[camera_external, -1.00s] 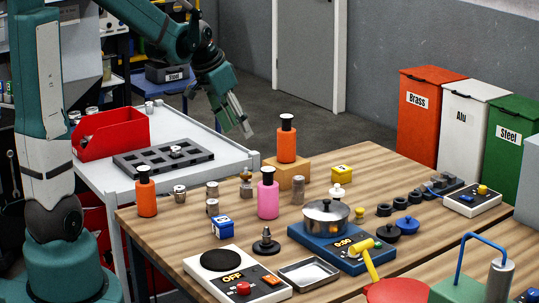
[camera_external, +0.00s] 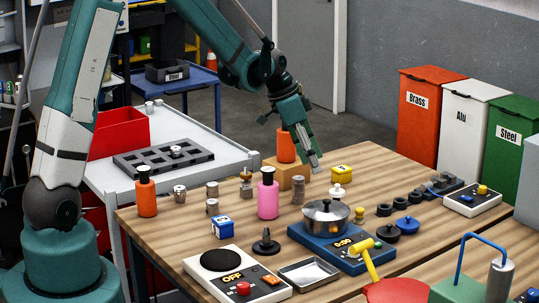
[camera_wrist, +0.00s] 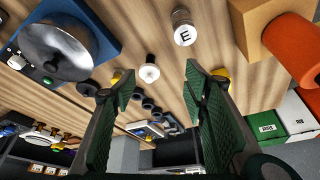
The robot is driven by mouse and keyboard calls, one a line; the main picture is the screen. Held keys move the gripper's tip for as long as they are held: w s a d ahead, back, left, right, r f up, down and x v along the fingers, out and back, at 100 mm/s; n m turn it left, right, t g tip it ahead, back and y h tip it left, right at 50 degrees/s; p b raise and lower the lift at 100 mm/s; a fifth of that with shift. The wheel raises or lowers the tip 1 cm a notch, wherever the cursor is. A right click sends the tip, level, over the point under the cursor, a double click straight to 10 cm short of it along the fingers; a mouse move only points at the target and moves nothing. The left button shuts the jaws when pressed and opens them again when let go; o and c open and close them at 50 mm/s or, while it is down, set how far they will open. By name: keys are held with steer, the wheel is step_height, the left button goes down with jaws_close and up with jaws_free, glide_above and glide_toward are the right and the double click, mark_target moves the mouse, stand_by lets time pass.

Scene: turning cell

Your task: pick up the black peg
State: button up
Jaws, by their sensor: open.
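A black, peg-like piece with a round base and a knob on top (camera_external: 266,243) stands upright on the wooden table, between the hot plate and the blue pot station. I take it for the black peg; it is not clearly visible in the wrist view. My gripper (camera_external: 310,160) is in the air above the back of the table, behind and to the right of that piece and well apart from it. In the wrist view my gripper (camera_wrist: 160,85) has its two green-padded fingers wide apart with nothing between them.
A pink bottle (camera_external: 268,198) stands left. Several black rings (camera_wrist: 148,103) lie further right.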

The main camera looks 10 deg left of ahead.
steer(key=m, duration=0.1)
glide_above(335, 191)
steer(key=a, duration=0.2)
step_height(335, 191, down, 3)
steer(key=shift+s+a+f+g, duration=0.1)
steer(key=shift+s+a+g, duration=0.05)
steer(key=shift+g, duration=0.15)
steer(key=shift+x, duration=1.3)
steer(key=shift+x, duration=2.6)
steer(key=shift+a, duration=0.1)
steer(key=c, duration=1.1)
